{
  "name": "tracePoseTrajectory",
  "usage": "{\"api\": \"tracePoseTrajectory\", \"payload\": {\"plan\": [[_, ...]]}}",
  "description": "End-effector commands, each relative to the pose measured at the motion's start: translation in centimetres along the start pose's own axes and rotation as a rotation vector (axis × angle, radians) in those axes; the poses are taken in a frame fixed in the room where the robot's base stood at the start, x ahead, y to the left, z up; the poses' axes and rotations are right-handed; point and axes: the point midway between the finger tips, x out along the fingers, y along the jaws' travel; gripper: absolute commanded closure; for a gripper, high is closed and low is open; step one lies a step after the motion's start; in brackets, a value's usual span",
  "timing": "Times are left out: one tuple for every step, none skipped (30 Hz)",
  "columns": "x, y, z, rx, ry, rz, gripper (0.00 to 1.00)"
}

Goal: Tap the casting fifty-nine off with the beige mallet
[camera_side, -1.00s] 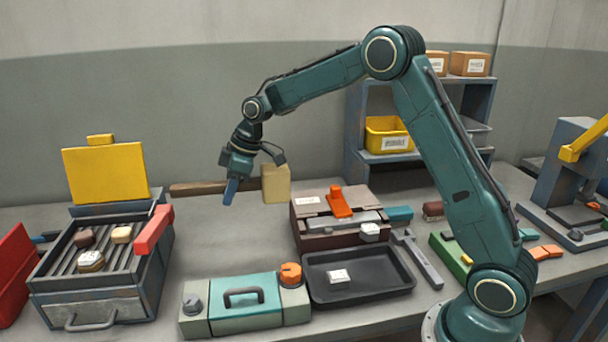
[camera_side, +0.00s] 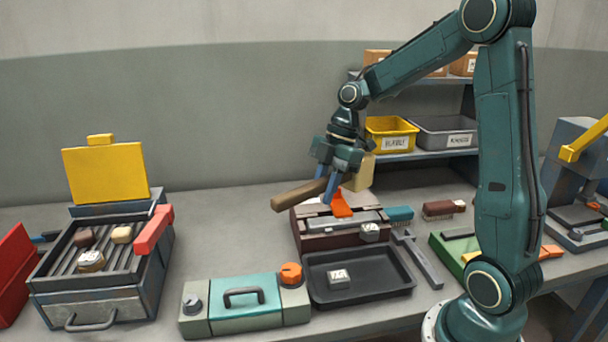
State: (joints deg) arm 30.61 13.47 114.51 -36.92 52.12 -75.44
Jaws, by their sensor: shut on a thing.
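My gripper (camera_side: 330,188) is shut on the brown handle of the beige mallet (camera_side: 360,172). The mallet is tilted, with its beige head to the right, partly behind the gripper, and its handle end to the left. It is over the brown mould box (camera_side: 312,241), which has an orange lever (camera_side: 341,204) and a grey bar on top. A pale labelled block (camera_side: 370,232) sits at the box's front right corner. Another labelled block (camera_side: 339,279) lies in the black tray (camera_side: 390,289). The numbers are too small to read, so I cannot tell which casting is fifty-nine.
A heater (camera_side: 98,309) with a yellow lid and several blocks on its grate stands at the left. A teal-topped unit (camera_side: 245,312) with an orange knob stands in front. A grey bar tool (camera_side: 417,260), brushes and a shelf with bins are at the right. The back left-middle table is clear.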

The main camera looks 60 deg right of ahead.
Motion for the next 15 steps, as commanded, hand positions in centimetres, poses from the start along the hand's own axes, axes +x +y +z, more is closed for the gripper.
{"api": "tracePoseTrajectory", "payload": {"plan": [[-0.4, -1.3, 0.4, -0.026, -0.001, -0.009, 1.0], [-0.6, -2.0, 0.6, -0.044, -0.001, -0.016, 1.0], [-0.7, -2.9, 0.8, -0.065, -0.001, -0.024, 1.0], [-0.8, -3.5, 0.9, -0.081, -0.001, -0.031, 1.0], [-0.9, -4.1, 1.1, -0.097, -0.001, -0.037, 1.0], [-1.0, -4.8, 1.2, -0.114, -0.001, -0.045, 1.0], [-1.1, -5.2, 1.3, -0.125, -0.002, -0.048, 1.0], [-1.1, -5.7, 1.3, -0.136, -0.001, -0.053, 1.0], [-1.1, -6.1, 1.4, -0.149, -0.001, -0.059, 1.0], [-1.2, -6.4, 1.4, -0.156, -0.002, -0.062, 1.0], [-1.2, -6.7, 1.5, -0.163, -0.002, -0.065, 1.0], [-1.2, -7.0, 1.5, -0.17, -0.002, -0.068, 1.0], [-1.2, -7.1, 1.5, -0.174, -0.002, -0.069, 1.0], [-1.2, -7.2, 1.6, -0.177, -0.001, -0.071, 1.0], [-1.2, -7.3, 1.6, -0.18, -0.001, -0.072, 1.0]]}}
